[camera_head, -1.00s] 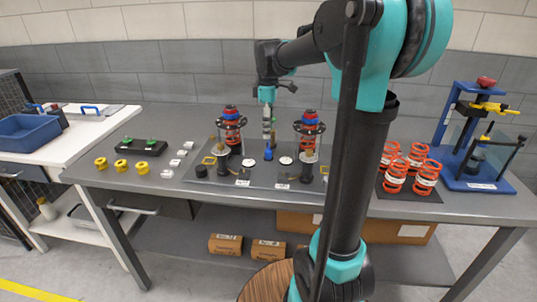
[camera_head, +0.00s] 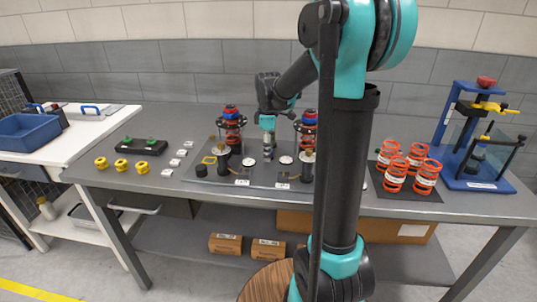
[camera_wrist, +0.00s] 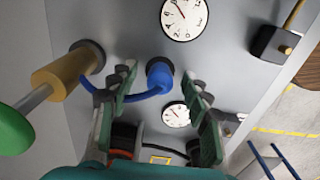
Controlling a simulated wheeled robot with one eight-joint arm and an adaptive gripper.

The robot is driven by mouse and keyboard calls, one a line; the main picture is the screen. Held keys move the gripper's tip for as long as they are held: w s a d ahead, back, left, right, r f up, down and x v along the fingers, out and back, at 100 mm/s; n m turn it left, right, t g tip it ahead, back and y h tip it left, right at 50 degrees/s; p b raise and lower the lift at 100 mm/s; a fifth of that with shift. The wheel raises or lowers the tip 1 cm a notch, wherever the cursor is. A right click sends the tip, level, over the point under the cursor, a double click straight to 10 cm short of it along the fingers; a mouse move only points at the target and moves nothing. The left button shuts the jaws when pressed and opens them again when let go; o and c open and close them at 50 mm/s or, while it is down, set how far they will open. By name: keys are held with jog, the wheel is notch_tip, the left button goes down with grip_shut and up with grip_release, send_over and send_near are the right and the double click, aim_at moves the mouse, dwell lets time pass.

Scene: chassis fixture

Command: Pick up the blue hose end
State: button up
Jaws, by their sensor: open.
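The blue hose end (camera_wrist: 159,73) is a short blue cylinder in the wrist view, with a thin blue hose (camera_wrist: 144,97) curving left from it to near a brass-coloured fitting (camera_wrist: 68,76). My gripper (camera_wrist: 162,77) is open, with one green-padded finger on each side of the blue hose end. I cannot tell whether either finger touches it. In the head view my gripper (camera_head: 268,146) points down at the middle of the fixture plate (camera_head: 228,179), between the two spring assemblies, and the blue hose end is hidden there.
Spring assemblies with red and blue tops stand left (camera_head: 231,128) and right (camera_head: 308,130) of my gripper. White dials (camera_wrist: 184,17) lie close by. Orange springs (camera_head: 395,172) and a blue press (camera_head: 478,150) stand farther right. Yellow rings (camera_head: 121,165) lie at left.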

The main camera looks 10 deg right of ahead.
grip_shut()
jog(key=shift+r, duration=0.15)
